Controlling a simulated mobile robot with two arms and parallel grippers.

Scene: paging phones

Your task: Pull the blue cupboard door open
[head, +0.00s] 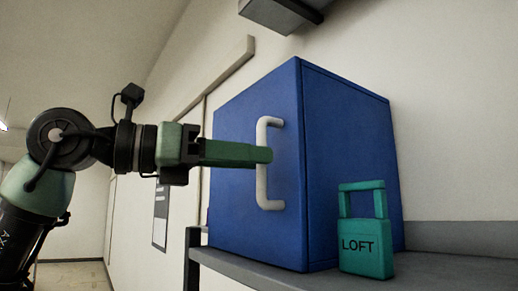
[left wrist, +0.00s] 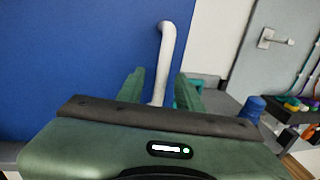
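The blue cupboard (head: 345,150) stands on a grey shelf, and its door (head: 238,215) looks shut, flush with the body. A pale vertical bar handle (head: 263,190) is on the door, near its right edge. My left gripper (head: 266,155) reaches in from the left at the handle's mid-height. In the left wrist view, the handle (left wrist: 167,45) stands between the two green fingers, with a small gap on each side. The left gripper is open around the handle, and its palm hides the handle's lower end. My right gripper is not in view.
A dark box (head: 285,12) hangs above the cupboard. A blue cylinder (left wrist: 252,108) and several coloured items are at the right.

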